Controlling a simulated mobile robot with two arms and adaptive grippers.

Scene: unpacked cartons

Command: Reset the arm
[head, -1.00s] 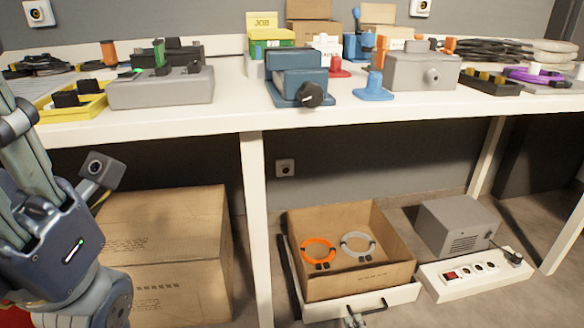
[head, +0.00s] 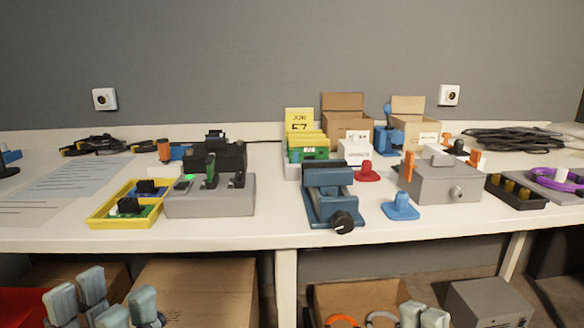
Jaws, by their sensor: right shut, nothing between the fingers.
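My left gripper (head: 101,302) shows at the lower left in the head view, with its pale fingertips pointing up. Its finger pairs stand apart with a gap between them, and I see nothing held there. My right gripper (head: 424,315) shows at the bottom edge, right of the middle. Its fingertips are close together, with nothing between them. Both grippers are in front of and below the white table's edge (head: 200,240). The rest of both arms is out of view.
On the table are a yellow tray (head: 98,218), a grey switch box (head: 211,203), a blue vise (head: 330,196), a blue stand (head: 401,207) and a grey box with orange parts (head: 440,185). Below are cartons (head: 200,285) and a grey unit (head: 490,305).

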